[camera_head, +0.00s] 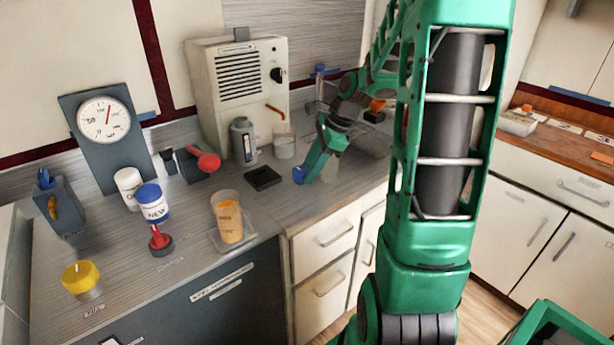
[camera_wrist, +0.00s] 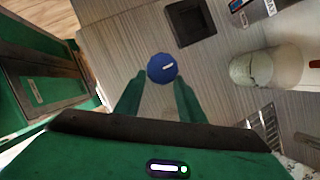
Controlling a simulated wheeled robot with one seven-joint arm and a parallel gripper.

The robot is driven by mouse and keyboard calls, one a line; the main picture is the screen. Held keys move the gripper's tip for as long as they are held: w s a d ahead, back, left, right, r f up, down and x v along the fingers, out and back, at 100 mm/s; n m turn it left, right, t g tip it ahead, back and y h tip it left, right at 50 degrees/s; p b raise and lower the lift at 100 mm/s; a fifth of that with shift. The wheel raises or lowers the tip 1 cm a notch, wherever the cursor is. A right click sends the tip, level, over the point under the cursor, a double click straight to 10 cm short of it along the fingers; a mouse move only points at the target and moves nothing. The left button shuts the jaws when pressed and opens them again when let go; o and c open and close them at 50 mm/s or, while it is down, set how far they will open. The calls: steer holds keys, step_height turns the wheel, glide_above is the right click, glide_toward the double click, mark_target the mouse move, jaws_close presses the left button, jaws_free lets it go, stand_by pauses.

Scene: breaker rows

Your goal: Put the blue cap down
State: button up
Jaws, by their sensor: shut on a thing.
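The blue cap (camera_wrist: 162,68) is round with a small white mark on top. My gripper (camera_wrist: 160,82) is shut on it, with one green finger on each side. In the head view the cap (camera_head: 299,175) shows at the tip of my gripper (camera_head: 308,168), over the grey counter right of the black square tray (camera_head: 263,178). The wrist view shows the tray (camera_wrist: 190,22) just beyond the cap. I cannot tell whether the cap touches the counter.
A whitish beaker (camera_head: 284,147) and a grey canister (camera_head: 243,141) stand behind the tray, before a white machine (camera_head: 242,85). A white jar with a blue lid (camera_head: 153,204) and a beaker with orange contents (camera_head: 229,219) stand left. Bare counter surrounds the tray.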

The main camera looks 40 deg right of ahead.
steer(key=shift+f, duration=1.25)
steer(key=o, duration=1)
steer(key=shift+o, duration=0.2)
steer(key=v, duration=1.2)
steer(key=s+a+f+n+g+h, duration=0.1)
steer(key=s+a+n, duration=0.3)
steer(key=s+n, duration=0.4)
steer(key=s+a+f+n+g+h, duration=0.2)
steer(key=s+n, duration=0.7)
steer(key=s, duration=0.6)
steer(key=shift+s+a+f+g, duration=0.4)
steer(key=shift+a+f, duration=0.3)
steer(key=shift+a, duration=0.2)
